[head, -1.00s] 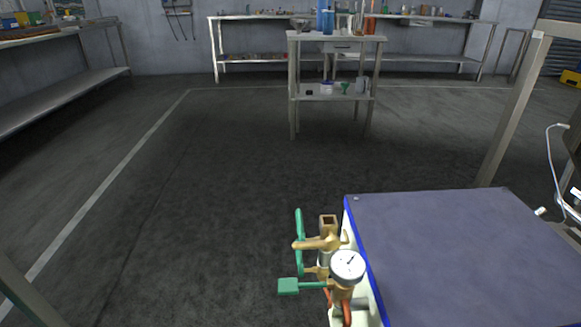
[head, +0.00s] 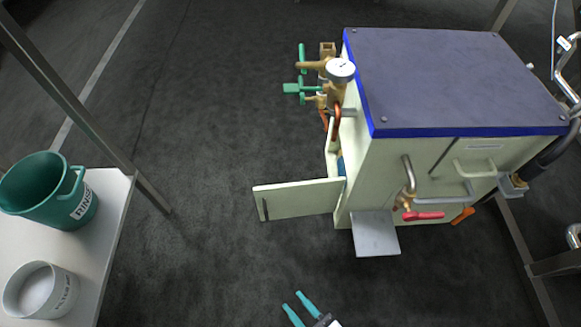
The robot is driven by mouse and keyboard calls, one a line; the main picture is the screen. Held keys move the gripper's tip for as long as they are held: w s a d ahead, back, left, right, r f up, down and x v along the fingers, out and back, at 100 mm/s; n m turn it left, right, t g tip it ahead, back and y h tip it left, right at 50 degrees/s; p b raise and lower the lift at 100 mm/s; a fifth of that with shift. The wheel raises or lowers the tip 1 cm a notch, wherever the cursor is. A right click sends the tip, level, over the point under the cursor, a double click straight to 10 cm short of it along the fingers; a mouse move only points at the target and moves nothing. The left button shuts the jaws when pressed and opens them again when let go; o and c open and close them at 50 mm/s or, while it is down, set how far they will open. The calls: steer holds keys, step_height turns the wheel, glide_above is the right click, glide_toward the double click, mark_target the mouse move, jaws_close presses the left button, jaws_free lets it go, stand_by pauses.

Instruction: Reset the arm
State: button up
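My gripper (head: 293,301) shows at the bottom centre of the head view. Only its two teal fingers and a bit of its dark body are in the picture. The fingers are apart with nothing between them, over the dark floor. The rest of my arm is out of view. The gripper is well apart from the cabinet unit above it.
A pale cabinet (head: 380,185) with a dark top stands at the right, its low door (head: 299,199) swung open leftward. A red-handled tap (head: 423,215) and a gauge (head: 340,70) stick out. A table (head: 100,240) at left bears a green jug (head: 48,190) and a white tub (head: 41,290).

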steer(key=w+d+m+g+h, duration=0.2)
steer(key=w+d+h, duration=0.4)
steer(key=w, duration=0.2)
steer(key=w+d+r+m+g+h, duration=0.1)
steer(key=d+r+m+g+h, duration=0.2)
steer(key=d, duration=0.5)
steer(key=s+d+r+m+g+h, duration=0.35)
steer(key=s+d+r+g, duration=0.5)
steer(key=s+d, duration=0.35)
step_height(320, 180, up, 38)
steer(key=p, duration=3.7)
steer(key=shift+a+f+t+y+p, duration=0.15)
steer(key=shift+a+t+y+p, duration=0.15)
steer(key=shift+t+y, duration=0.05)
steer(key=shift+s+f, duration=0.1)
